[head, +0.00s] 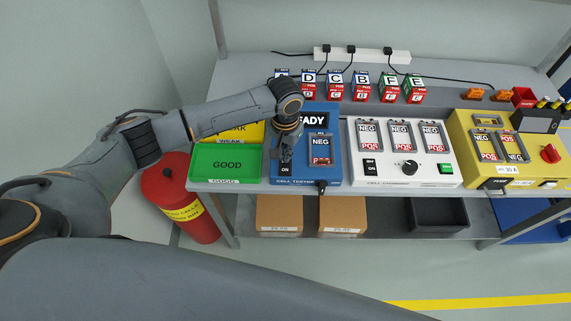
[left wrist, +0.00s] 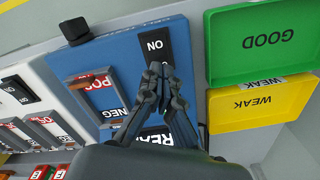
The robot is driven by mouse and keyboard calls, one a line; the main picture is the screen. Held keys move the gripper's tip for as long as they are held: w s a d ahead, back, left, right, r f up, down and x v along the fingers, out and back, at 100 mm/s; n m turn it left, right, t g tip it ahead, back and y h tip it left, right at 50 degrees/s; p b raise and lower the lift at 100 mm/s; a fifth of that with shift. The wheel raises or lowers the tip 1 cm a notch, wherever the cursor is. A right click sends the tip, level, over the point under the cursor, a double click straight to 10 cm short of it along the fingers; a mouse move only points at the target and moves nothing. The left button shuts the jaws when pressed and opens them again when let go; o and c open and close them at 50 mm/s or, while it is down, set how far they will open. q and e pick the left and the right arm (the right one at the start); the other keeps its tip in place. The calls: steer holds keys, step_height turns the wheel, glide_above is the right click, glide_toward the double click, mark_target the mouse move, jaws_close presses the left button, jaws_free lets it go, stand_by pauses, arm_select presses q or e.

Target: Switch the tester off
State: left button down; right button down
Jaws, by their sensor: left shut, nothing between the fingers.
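The blue cell tester (head: 278,140) stands on the bench, with a black display reading "READY" (head: 313,120) partly hidden by my arm. My right gripper is not in view.
Left of the tester are a green GOOD tray (head: 205,164) and a yellow WEAK tray (left wrist: 240,112). To its right stand a white charger-like unit (head: 385,178) and a yellow unit (head: 465,150). Several lettered cells (head: 361,86) line the back. A red extinguisher (head: 180,205) stands below.

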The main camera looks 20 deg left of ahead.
arm_select(q)
steer(key=shift+f, duration=0.7)
steer(key=shift+r, duration=0.15)
step_height(320, 180, up, 7)
steer(key=p, duration=0.8)
stand_by(0.5)
